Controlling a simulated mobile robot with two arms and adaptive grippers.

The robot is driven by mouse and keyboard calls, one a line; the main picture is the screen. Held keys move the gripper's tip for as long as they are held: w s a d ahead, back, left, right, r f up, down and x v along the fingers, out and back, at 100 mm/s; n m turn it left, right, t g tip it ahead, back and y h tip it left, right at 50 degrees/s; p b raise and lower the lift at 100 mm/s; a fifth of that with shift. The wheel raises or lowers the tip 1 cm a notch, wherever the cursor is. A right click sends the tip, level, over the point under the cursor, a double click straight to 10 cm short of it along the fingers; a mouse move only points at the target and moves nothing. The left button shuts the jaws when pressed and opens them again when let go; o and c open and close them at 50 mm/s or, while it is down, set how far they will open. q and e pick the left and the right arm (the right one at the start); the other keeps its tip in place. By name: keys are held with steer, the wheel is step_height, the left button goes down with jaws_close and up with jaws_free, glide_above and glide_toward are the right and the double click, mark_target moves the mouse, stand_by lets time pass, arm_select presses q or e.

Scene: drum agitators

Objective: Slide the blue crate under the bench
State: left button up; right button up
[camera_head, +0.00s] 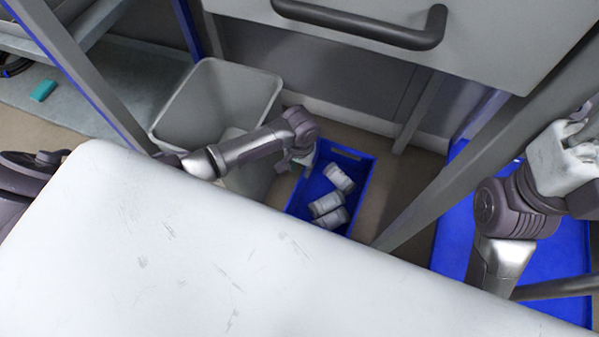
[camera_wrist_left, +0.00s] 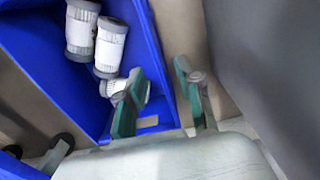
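The blue crate (camera_head: 364,182) sits on the floor below the bench's drawer front (camera_head: 480,35), with several white-and-grey ribbed cylinders (camera_head: 327,204) in it. My left gripper (camera_head: 303,158) is at the crate's upper left side. In the left wrist view, the two teal-padded fingers of my left gripper (camera_wrist_left: 157,98) are apart. The crate's wall (camera_wrist_left: 157,62) runs between them, with one finger on the inside and one on the outside; gaps show beside the wall. My right gripper (camera_head: 565,160) is at the right edge of the head view, its fingertips not clearly shown.
A grey bin (camera_head: 225,92) stands just left of the crate. A slanting grey bench leg (camera_head: 440,195) rises to its right, with a large blue surface (camera_head: 560,245) beyond. A shelf with a teal item (camera_head: 43,91) is at the upper left.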

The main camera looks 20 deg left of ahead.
arm_select(q)
steer(key=shift+w+d+r, duration=0.15)
steer(key=shift+r, duration=0.55)
steer(key=shift+w+d+r, duration=0.1)
steer(key=shift+d+r, duration=0.05)
steer(key=shift+r, duration=0.5)
steer(key=shift+s, duration=0.1)
